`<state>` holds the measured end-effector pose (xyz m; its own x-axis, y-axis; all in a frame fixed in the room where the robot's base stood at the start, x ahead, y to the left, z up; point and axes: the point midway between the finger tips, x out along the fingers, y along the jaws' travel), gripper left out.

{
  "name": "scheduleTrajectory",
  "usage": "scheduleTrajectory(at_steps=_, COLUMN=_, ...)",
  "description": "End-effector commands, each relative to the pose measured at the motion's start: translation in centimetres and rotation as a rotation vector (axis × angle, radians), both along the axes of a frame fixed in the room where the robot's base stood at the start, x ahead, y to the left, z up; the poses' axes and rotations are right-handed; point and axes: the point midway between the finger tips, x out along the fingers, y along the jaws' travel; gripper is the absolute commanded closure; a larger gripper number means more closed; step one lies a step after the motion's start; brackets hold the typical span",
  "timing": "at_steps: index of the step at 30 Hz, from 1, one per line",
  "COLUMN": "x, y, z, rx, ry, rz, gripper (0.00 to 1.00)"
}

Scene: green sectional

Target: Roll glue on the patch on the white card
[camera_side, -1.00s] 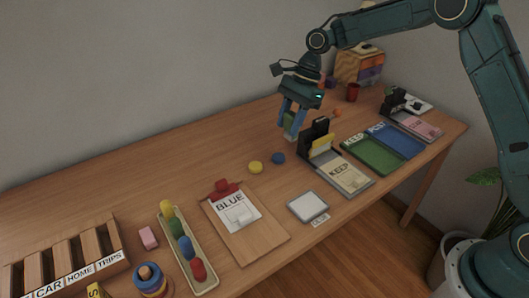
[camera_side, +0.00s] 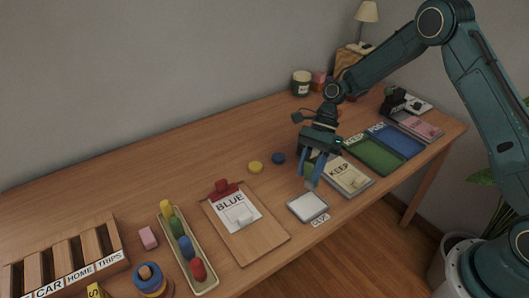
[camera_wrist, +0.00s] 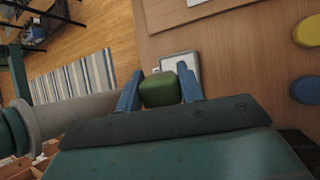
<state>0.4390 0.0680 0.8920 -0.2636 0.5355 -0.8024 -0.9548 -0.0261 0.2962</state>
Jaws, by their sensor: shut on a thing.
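My gripper (camera_side: 312,178) has its blue fingers shut on a green block-like tool (camera_side: 309,170), with a pale lower end in the side view. The green tool also shows between the fingers in the wrist view (camera_wrist: 160,90). It is held above or close to a white square with a grey rim (camera_side: 307,208); I cannot tell whether it touches. This square shows partly behind the tool in the wrist view (camera_wrist: 180,62).
A yellow disc (camera_side: 255,168) and blue disc (camera_side: 278,158) lie behind. A long tray of coloured pegs (camera_side: 190,275) is left.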

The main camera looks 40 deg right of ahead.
Motion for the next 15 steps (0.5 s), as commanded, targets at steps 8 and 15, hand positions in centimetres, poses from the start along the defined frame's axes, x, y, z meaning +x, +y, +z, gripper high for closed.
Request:
scheduleTrajectory(at_steps=8, x=0.0, y=0.0, z=-1.5, rx=-0.001, ry=0.002, rz=0.001, gripper=0.85)
scheduleTrajectory(at_steps=15, x=0.0, y=0.0, z=-3.4, rx=-0.001, ry=0.001, rz=0.0, gripper=0.85)
